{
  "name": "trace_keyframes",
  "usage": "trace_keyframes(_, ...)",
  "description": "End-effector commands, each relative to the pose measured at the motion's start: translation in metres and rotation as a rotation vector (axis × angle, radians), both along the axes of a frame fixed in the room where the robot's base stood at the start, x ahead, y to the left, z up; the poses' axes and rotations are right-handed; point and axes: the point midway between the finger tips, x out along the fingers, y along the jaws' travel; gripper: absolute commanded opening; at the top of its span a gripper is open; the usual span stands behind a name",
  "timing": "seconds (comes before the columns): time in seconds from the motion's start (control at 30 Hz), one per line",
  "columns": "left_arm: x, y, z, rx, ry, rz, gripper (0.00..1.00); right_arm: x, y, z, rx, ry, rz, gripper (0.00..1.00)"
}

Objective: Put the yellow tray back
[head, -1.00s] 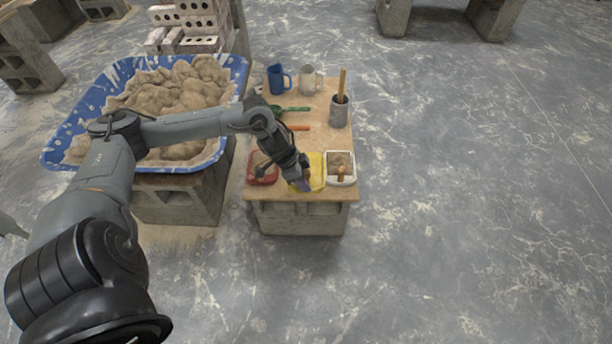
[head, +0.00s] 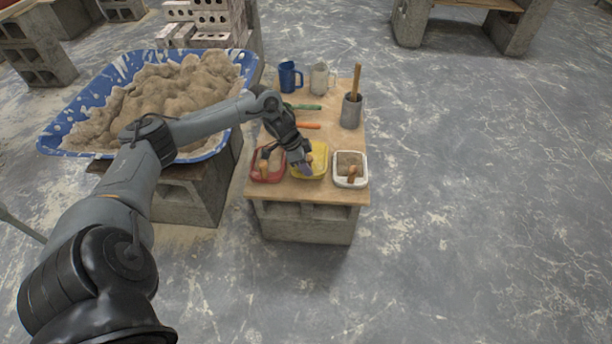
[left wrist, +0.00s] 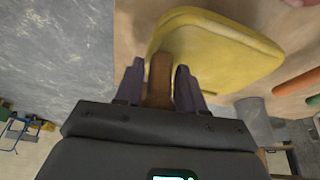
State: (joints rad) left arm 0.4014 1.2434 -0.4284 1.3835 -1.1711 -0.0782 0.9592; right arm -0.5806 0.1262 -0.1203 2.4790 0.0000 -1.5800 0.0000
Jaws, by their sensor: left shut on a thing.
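The yellow tray (head: 319,161) is near the front of the wooden table top, between a red tray (head: 258,177) on its left and a white tray (head: 350,184) on its right. In the left wrist view the yellow tray (left wrist: 220,48) is tilted in the picture, just beyond my fingers. My left gripper (head: 306,171) is shut on a brown wooden handle (left wrist: 159,78) that meets the tray's near edge. Both dark fingers flank this handle in the left wrist view (left wrist: 159,88). Whether the tray's underside touches the table is hard to tell. My right gripper is not in view.
A blue mug (head: 288,77), a pale mug (head: 319,79) and a grey cup with a stick (head: 351,112) stand further back. Green-handled (head: 308,107) and orange-handled (head: 309,126) tools lie mid-table. A blue tub of mortar (head: 220,147) is at left. Floor to the right is clear.

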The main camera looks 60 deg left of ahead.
Motion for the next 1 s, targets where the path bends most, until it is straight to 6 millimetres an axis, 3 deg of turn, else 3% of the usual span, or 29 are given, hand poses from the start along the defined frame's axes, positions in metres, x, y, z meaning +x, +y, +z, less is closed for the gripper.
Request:
trace_keyframes(0.4, 0.000, 0.000, -0.039, 0.000, -0.001, 0.000, 0.00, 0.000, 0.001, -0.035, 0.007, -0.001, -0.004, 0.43)
trace_keyframes(0.83, 0.000, 0.000, -0.040, 0.000, -0.001, 0.000, 0.00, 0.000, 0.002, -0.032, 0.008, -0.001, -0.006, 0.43)
trace_keyframes(0.87, 0.000, 0.000, -0.041, 0.000, 0.001, 0.001, 0.40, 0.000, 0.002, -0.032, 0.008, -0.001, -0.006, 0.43)
trace_keyframes(1.0, 0.000, 0.000, -0.041, 0.000, 0.000, 0.000, 0.62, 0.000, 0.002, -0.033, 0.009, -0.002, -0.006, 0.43)
